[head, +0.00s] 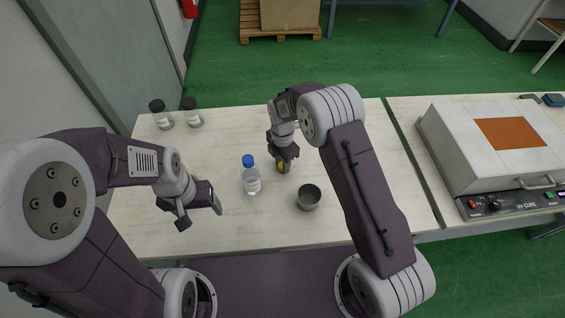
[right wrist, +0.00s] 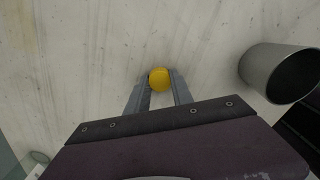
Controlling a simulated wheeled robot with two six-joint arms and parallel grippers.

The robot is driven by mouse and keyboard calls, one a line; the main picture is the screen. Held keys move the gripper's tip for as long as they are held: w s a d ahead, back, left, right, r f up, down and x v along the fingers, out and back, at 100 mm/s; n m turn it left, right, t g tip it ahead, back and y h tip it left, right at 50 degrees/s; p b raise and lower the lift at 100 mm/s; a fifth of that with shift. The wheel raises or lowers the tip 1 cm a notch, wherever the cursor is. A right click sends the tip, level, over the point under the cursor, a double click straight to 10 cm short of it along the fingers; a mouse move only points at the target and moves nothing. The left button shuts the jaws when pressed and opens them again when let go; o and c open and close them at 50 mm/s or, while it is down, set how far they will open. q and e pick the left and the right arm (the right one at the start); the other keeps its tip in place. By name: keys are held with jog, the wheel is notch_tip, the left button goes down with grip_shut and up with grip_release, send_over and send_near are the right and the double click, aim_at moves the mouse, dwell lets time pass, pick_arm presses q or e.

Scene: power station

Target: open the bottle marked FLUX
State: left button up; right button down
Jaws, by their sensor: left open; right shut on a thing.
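A clear bottle (head: 251,180) with a blue cap (head: 248,160) and a pale label stands upright near the middle of the table. Two dark-capped bottles, one (head: 161,118) left of the other (head: 192,117), stand at the table's back left. I cannot read any label, so I cannot tell which is marked FLUX. My right gripper (head: 284,164) is shut on a small round yellow thing (right wrist: 160,79), just right of the blue-capped bottle. My fingers hide part of it; I cannot tell what it belongs to. My left gripper (head: 200,211) is open and empty, left of the blue-capped bottle.
A grey metal cup (head: 309,196) stands right of the blue-capped bottle; it also shows in the right wrist view (right wrist: 270,70). A UV cure box (head: 490,160) is on the right table. The pale table (head: 235,125) is clear behind the blue-capped bottle.

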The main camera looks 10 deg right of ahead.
jog(key=c, duration=1.1)
grip_release()
jog(key=shift+f, duration=0.1)
jog(key=shift+r, duration=0.2)
notch_tip(320, 180, up, 12)
jog(key=shift+p, duration=0.35)
